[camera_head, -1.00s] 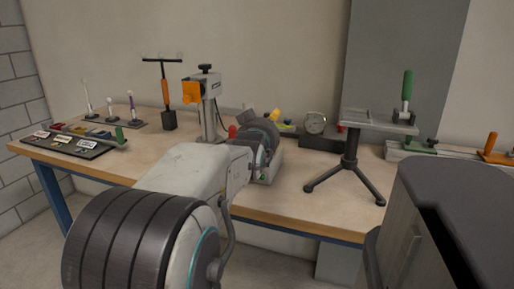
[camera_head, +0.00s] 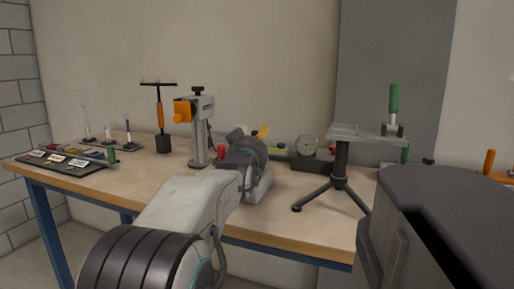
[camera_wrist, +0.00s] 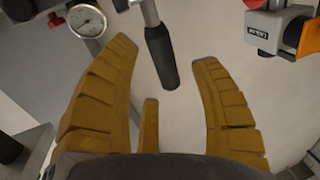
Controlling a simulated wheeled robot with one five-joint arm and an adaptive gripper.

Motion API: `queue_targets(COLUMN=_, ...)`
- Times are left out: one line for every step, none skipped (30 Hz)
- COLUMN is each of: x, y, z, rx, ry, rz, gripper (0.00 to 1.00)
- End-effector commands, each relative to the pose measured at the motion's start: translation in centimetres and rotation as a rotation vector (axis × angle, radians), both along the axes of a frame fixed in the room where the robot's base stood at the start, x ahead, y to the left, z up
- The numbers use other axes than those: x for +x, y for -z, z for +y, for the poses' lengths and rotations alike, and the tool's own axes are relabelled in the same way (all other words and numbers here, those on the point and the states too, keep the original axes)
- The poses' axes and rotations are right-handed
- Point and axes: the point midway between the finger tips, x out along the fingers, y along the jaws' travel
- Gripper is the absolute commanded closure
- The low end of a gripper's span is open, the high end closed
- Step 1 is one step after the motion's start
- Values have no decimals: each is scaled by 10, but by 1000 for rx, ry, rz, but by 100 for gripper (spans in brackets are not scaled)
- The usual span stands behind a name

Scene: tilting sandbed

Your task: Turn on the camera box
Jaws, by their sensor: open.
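The likely camera box (camera_head: 201,108) is a grey box with an orange front part and a dark top knob, upright on a grey post on the bench. In the wrist view a grey box with a dark label and orange part (camera_wrist: 262,32) shows at the upper right, apart from my fingers. In the head view my wrist hides most of the gripper; a yellow fingertip (camera_head: 263,131) shows right of the box's post. No switch can be made out.
A dark-handled tool (camera_wrist: 162,55) shows beyond the fingertips. A dial gauge (camera_head: 306,146) stands behind my wrist. A tripod stand (camera_head: 341,165) holds a plate with a green-handled clamp to the right.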

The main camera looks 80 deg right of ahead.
Motion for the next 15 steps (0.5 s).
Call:
queue_targets(x=0, y=0, z=-6, rx=1, ry=0, rz=0, gripper=42)
queue_targets(x=0, y=0, z=-8, rx=1, ry=0, rz=0, gripper=42)
queue_targets(x=0, y=0, z=-11, rx=1, ry=0, rz=0, gripper=42)
queue_targets(x=-1, y=0, z=-13, rx=1, ry=0, rz=0, gripper=42)
queue_targets(x=-1, y=0, z=-15, rx=2, ry=0, rz=0, gripper=42)
queue_targets(x=-1, y=0, z=-17, rx=2, ry=0, rz=0, gripper=42)
queue_targets(x=-1, y=0, z=-18, rx=1, ry=0, rz=0, gripper=42)
queue_targets(x=-1, y=0, z=-19, rx=1, ry=0, rz=0, gripper=42)
queue_targets(x=-1, y=0, z=-20, rx=1, ry=0, rz=0, gripper=42)
queue_targets(x=-1, y=0, z=-21, rx=2, ry=0, rz=0, gripper=42)
queue_targets(x=-1, y=0, z=-22, rx=2, ry=0, rz=0, gripper=42)
queue_targets(x=-1, y=0, z=-22, rx=2, ry=0, rz=0, gripper=42)
queue_targets(x=-1, y=0, z=-22, rx=2, ry=0, rz=0, gripper=42)
queue_targets(x=-1, y=0, z=-23, rx=2, ry=0, rz=0, gripper=42)
queue_targets(x=-1, y=0, z=-23, rx=2, ry=0, rz=0, gripper=42)
